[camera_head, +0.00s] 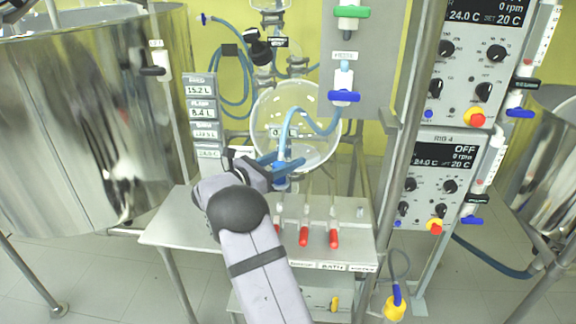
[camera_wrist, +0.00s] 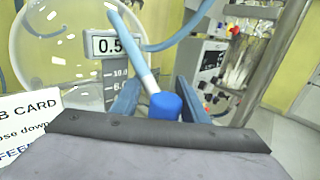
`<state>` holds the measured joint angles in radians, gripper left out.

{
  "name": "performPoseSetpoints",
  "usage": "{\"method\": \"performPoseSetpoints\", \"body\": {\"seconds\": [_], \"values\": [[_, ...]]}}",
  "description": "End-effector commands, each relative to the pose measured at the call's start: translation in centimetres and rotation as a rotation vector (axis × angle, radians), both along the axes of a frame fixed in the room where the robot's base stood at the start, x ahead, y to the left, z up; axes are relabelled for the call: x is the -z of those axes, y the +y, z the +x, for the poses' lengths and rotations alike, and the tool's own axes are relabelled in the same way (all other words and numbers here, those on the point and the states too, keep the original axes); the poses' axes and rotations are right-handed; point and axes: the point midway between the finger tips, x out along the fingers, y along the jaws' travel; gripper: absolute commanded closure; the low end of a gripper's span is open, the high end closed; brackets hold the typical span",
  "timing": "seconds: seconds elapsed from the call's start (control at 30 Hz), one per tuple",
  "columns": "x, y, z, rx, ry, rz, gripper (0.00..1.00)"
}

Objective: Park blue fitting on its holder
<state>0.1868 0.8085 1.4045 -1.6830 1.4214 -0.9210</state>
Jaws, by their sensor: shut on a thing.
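My gripper (camera_head: 276,166) has its blue fingers around the blue fitting (camera_head: 281,183), just above the back of a metal bench. The wrist view shows the fitting (camera_wrist: 165,106) between the two fingers (camera_wrist: 156,92), with a pale blue hose (camera_wrist: 138,52) rising from it. In the head view the hose (camera_head: 318,130) curves up to a blue-handled valve (camera_head: 343,97). A metal block (camera_head: 345,211) on the bench carries upright rods and red-tipped parts (camera_head: 304,237). Which spot is the fitting's holder is unclear, and my gripper and arm hide part of the block.
A round glass vessel (camera_head: 297,110) stands close behind my gripper. A control panel (camera_head: 440,180) on a metal post is to the right. A large steel tank (camera_head: 90,110) is at left. The bench's left top (camera_head: 175,225) is bare.

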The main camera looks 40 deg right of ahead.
Motion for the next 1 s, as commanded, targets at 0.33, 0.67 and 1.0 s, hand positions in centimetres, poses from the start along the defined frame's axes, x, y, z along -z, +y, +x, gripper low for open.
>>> {"method": "performPoseSetpoints", "body": {"seconds": [0.33, 0.67, 1.0], "values": [[-1.6, 0.0, 0.1, 0.000, 0.001, -0.002, 0.90], [-1.6, 0.0, 0.0, 0.000, 0.000, -0.002, 0.90], [-1.7, 0.0, 0.0, 0.000, -0.001, -0.002, 0.90]]}}
